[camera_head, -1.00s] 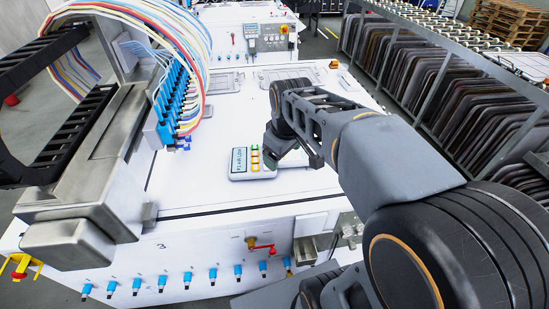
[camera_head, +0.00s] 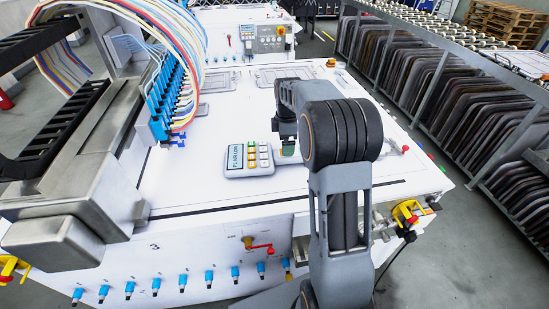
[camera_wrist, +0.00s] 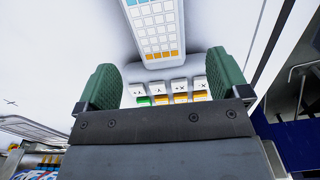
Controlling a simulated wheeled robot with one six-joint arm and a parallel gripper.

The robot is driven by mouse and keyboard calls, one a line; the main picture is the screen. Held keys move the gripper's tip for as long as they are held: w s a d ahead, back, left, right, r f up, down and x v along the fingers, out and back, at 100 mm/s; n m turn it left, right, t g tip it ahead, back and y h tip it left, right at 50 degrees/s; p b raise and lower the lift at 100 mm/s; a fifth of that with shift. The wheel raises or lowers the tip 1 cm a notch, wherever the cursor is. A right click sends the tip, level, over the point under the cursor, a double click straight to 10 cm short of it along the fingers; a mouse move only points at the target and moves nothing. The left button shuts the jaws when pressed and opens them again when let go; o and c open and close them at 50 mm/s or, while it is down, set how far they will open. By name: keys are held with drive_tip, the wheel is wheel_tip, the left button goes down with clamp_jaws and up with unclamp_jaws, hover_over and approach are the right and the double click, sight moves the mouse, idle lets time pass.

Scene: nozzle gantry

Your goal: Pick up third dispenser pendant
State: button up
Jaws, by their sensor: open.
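A pale grey pendant (camera_head: 248,160) with a screen on its left and coloured keys on its right lies on the white machine top in the head view. My gripper (camera_head: 288,150) is low beside its right end, mostly hidden by my arm; a green finger pad shows. In the wrist view my gripper (camera_wrist: 163,80) has its two green fingers wide apart, with nothing held. A white keypad body (camera_wrist: 157,35) with pale blue and orange keys lies beyond the fingers. Labelled white keys (camera_wrist: 170,92) with green and orange marks show between them. I cannot tell whether this is the same pendant.
A metal gantry (camera_head: 80,170) with blue nozzles (camera_head: 168,100) and hoses stands at left. A red-handled valve (camera_head: 262,249) is on the machine's front. A rack of panels (camera_head: 420,80) stands at right. The white top (camera_head: 215,135) left of the pendant is clear.

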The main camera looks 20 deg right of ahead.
sight(271, 157)
drive_tip(key=shift+a+f, duration=0.15)
drive_tip(key=shift+f, duration=3.15)
drive_tip(key=shift+c, duration=0.2)
drive_tip(key=shift+w+r, duration=0.1)
drive_tip(key=c, duration=1.3)
